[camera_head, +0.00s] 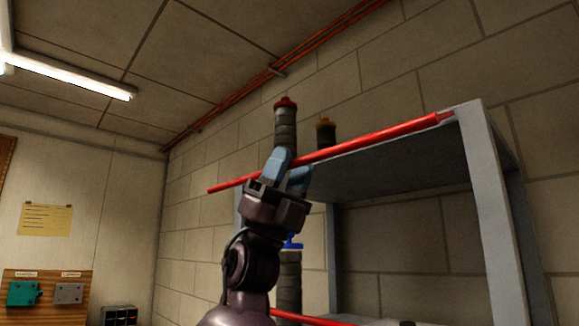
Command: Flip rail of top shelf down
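The red rail (380,133) of the top shelf (400,165) runs along the shelf's front at its upper edge. Its right end meets the right front post, and its left end sticks out past my gripper. My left gripper (291,168) reaches up from below to the rail. Its two blue fingers are apart, one crossing in front of the rail and the other just under or behind it. Whether they press on the rail is hard to tell. My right gripper is not in view.
A grey canister with a red cap (285,125) and one with a yellow cap (326,133) stand on the top shelf. Below, a dark cylinder (289,282) has a blue top, near a lower red rail (308,319). A brick wall (395,65) stands behind.

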